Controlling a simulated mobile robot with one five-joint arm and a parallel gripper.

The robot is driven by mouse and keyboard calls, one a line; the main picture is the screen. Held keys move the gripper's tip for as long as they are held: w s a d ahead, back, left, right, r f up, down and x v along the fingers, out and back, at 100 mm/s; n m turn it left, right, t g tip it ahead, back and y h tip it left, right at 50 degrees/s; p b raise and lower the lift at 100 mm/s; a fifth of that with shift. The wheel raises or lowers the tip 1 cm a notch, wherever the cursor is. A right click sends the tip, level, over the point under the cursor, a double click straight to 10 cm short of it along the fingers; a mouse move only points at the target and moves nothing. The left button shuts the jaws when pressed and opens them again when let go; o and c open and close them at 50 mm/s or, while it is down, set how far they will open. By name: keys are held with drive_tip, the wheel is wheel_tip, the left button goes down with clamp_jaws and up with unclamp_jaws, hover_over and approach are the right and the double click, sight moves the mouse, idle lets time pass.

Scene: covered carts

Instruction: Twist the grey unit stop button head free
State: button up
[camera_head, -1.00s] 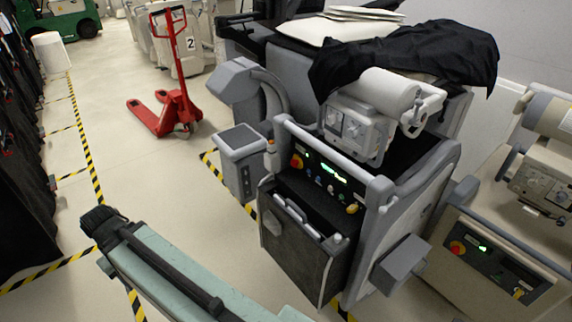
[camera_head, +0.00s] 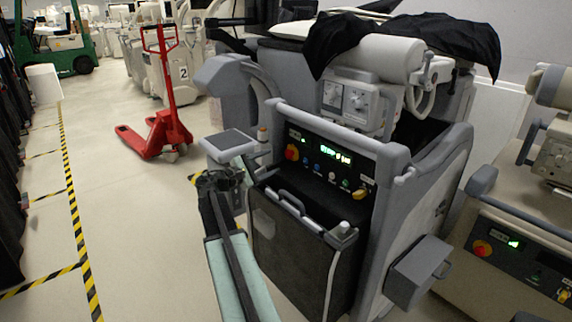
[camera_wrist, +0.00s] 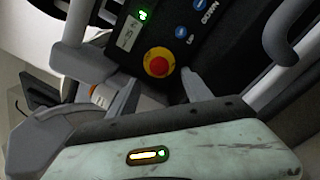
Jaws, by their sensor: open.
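The grey unit (camera_head: 398,215) stands in the middle right of the head view. Its red stop button head (camera_head: 291,153), on a yellow surround, sits at the left end of the black control panel. The wrist view shows the button head (camera_wrist: 158,62) at upper centre, unobstructed. My gripper (camera_head: 220,178) is left of and below the button in the head view. In the wrist view my gripper (camera_wrist: 162,84) is open and empty, its grey fingers below and either side of the button. The button appears just beyond the fingertips; I cannot tell the exact gap.
A front bin with a handle (camera_head: 290,202) juts out below the panel. A grey tablet-like box (camera_head: 230,143) is on the unit's left side. A beige unit (camera_head: 515,235) with its own red button stands at right. A red pallet jack (camera_head: 165,135) stands on open floor at left.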

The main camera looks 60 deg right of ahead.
sight(286, 155)
drive_tip(key=x, duration=0.7)
drive_tip(key=shift+s+d, duration=0.1)
drive_tip(key=shift+d, duration=0.15)
